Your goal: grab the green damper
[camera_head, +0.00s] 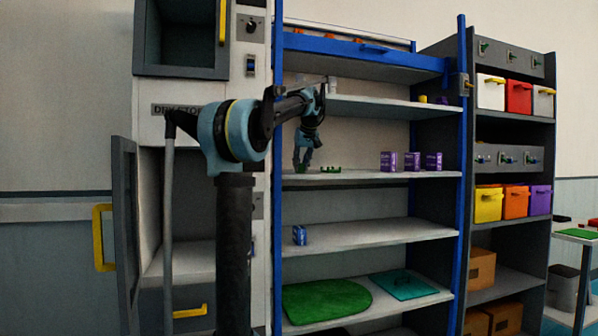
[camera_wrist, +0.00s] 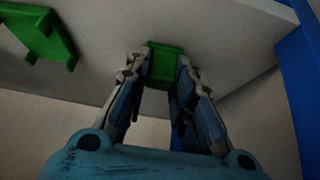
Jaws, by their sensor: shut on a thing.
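My gripper (camera_head: 305,158) is at the left part of a white shelf in the head view. In the wrist view its two fingers (camera_wrist: 159,85) are closed on a small green damper (camera_wrist: 165,66), one on each side of it. In the head view this damper is mostly hidden by the fingers. A second green damper (camera_wrist: 38,28) is at the upper left of the wrist view, apart from the fingers. It also shows on the shelf just right of my gripper in the head view (camera_head: 331,169).
The shelf (camera_head: 355,178) also bears several purple boxes (camera_head: 411,161) farther right. A blue upright post (camera_wrist: 302,75) stands close at the right in the wrist view. Another shelf (camera_head: 372,107) is above. A blue box (camera_head: 299,235) sits on the shelf below.

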